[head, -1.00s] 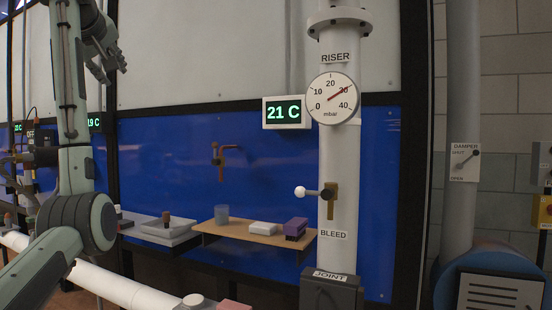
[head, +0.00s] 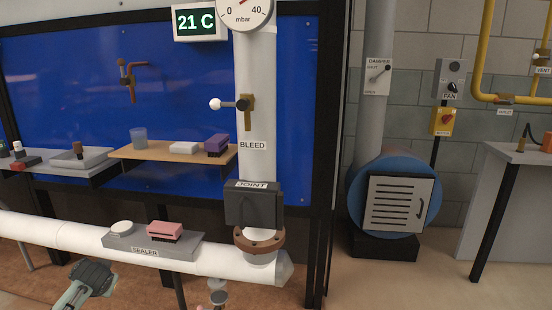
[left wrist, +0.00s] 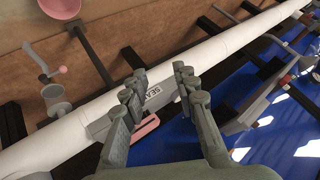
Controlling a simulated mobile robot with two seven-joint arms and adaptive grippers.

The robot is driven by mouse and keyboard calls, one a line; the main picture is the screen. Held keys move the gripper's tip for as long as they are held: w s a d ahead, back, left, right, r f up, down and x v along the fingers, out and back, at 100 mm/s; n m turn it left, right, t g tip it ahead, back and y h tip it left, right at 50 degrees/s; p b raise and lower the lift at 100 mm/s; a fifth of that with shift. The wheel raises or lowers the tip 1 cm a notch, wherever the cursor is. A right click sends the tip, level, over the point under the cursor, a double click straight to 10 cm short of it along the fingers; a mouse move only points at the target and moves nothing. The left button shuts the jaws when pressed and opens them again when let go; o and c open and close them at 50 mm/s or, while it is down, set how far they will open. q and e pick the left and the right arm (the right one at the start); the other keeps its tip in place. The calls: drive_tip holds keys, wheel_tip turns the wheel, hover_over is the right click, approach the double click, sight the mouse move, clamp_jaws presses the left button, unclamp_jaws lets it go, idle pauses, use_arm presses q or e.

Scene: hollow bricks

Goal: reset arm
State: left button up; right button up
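My left gripper (left wrist: 160,82) shows in the left wrist view with its two fingers spread apart and nothing between them. Beyond its fingers lie the white pipe and the sealer tray (left wrist: 150,97), whose label is partly covered by the fingers. In the head view a grey-green part of my own arm shows at the bottom left, below the pipe; I cannot make out its fingertips there. My right gripper is in neither view.
The white pipe (head: 70,235) runs across the front, carrying the sealer tray (head: 192,247) with a pink-topped block (head: 165,229). The riser (head: 257,160) stands with its bleed valve (head: 246,107). A wooden shelf (head: 130,152) is behind. A blue damper housing (head: 421,172) stands right.

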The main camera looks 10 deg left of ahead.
use_arm(q)
drive_tip(key=s+d+f+m+g+h, duration=0.1)
drive_tip(key=s+d+f+m+g, duration=0.15)
drive_tip(key=s+f, duration=0.95)
drive_tip(key=s+d+f+m+g+h, duration=0.1)
drive_tip(key=s+d+f+m, duration=0.2)
drive_tip(key=s+f, duration=0.85)
drive_tip(key=s+d+f+n+h, duration=0.1)
drive_tip(key=s+d+f, duration=0.1)
drive_tip(key=d, duration=0.8)
drive_tip(key=s+d+f+n+h, duration=0.2)
drive_tip(key=d, duration=0.8)
drive_tip(key=shift+h, duration=0.3)
drive_tip(key=shift+s, duration=0.1)
